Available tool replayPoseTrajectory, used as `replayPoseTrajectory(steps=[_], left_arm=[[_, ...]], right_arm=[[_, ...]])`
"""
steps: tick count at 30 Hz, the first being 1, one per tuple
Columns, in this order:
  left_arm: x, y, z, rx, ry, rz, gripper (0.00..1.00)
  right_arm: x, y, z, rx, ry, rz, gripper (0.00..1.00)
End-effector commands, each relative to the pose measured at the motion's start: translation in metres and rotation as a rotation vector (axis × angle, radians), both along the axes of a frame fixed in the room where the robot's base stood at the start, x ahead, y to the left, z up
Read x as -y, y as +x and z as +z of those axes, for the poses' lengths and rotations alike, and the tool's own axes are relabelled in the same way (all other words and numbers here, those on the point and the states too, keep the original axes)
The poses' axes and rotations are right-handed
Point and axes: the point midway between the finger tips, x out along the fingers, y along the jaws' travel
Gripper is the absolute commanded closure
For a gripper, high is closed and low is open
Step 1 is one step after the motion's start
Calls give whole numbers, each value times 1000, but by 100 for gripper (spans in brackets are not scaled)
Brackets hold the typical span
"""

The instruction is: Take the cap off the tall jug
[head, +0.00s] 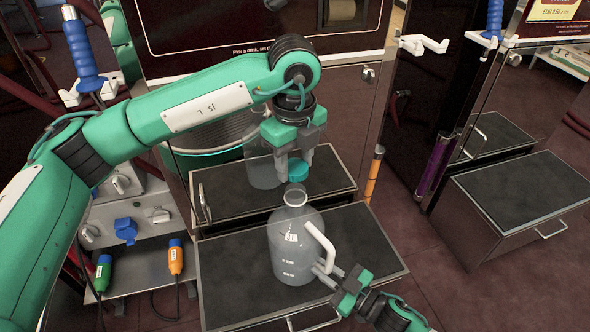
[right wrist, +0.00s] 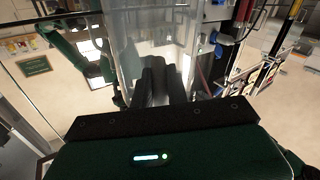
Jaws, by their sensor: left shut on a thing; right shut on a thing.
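The tall jug (head: 290,250) is clear, with white markings and a pale handle (head: 320,243). It stands upright on a dark-topped metal platform, and its neck (head: 296,196) is open. The teal cap (head: 298,171) is above the neck, apart from it. My left gripper (head: 295,163) points down and is shut on the cap. My right gripper (head: 325,276) is shut on the jug's handle low at its right side. In the right wrist view its dark fingers (right wrist: 160,85) reach to the clear jug (right wrist: 150,40); the exact contact is hard to see.
The dark-topped platform (head: 372,250) is in front of a shiny metal panel that mirrors jug and platform. A similar platform (head: 525,190) is at right. Green (head: 103,273) and orange (head: 176,258) handled tools sit at left. A blue-handled tool (head: 82,48) is upper left.

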Motion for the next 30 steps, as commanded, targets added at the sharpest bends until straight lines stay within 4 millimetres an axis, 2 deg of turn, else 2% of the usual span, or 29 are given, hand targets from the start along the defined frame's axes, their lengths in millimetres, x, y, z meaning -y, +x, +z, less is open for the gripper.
replayPoseTrajectory(steps=[5,6,9,20,25,30], left_arm=[[0,0,0,-1,0,0,83],[0,0,0,-1,0,0,83],[0,0,0,-1,0,0,83],[0,0,1,-1,-1,0,83],[0,0,8,-1,-1,0,83],[0,0,18,-1,-1,0,83]], right_arm=[[0,0,0,0,0,0,100],[0,0,0,0,0,0,78],[0,0,0,0,0,0,59],[2,-2,0,0,0,0,59],[17,-15,1,-5,0,-1,59],[43,-36,1,-6,0,-1,59]])
